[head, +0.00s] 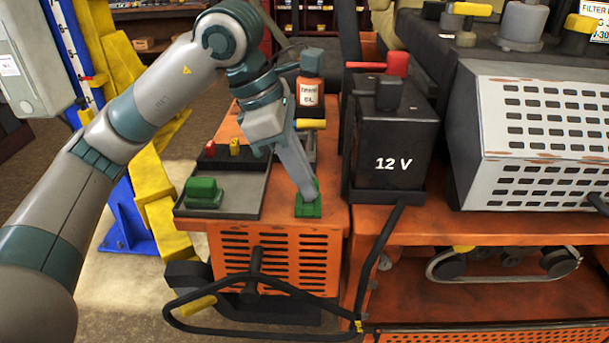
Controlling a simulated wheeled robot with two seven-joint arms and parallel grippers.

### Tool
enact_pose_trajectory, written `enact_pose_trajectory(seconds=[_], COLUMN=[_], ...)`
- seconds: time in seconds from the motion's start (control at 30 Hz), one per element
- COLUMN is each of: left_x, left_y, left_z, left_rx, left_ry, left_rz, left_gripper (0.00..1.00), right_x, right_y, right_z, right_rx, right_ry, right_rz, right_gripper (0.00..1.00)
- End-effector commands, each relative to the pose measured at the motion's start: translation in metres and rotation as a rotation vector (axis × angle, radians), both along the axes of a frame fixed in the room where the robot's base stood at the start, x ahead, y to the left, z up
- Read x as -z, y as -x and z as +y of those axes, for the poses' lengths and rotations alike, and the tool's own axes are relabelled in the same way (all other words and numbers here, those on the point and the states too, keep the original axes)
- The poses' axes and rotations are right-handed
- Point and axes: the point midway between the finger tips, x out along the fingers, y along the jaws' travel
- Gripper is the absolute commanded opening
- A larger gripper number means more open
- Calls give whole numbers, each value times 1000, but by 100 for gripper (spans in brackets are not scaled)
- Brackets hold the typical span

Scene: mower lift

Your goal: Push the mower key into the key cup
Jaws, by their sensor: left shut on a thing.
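My left gripper (306,187) points down over the front right part of the orange deck, left of the black battery. It is shut on a green piece, which I take to be the mower key (309,208). The key is low, at the deck top, and its upper part is partly covered by the fingers. I cannot make out the key cup apart from the green piece, nor tell how deep the key sits. My right gripper is not in view.
A grey tray (245,193) left of the gripper holds a green block (203,192). The black 12 V battery (392,140) stands close on the right. A black bar (262,283) loops in front of the deck.

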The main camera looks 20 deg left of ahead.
Motion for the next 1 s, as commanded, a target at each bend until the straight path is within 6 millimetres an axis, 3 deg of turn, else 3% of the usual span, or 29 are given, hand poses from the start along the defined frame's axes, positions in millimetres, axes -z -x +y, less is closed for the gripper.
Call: enact_pose_trajectory(seconds=[0.87,0.9,1.0], left_x=[9,9,9], left_y=[0,0,0], left_z=[0,0,0], left_rx=[0,0,0], left_ry=[0,0,0], left_rz=[0,0,0], left_gripper=[0,14,33], right_x=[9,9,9], right_y=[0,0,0], right_z=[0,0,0], right_rx=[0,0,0], right_ry=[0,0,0], right_rz=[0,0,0], right_gripper=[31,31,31])
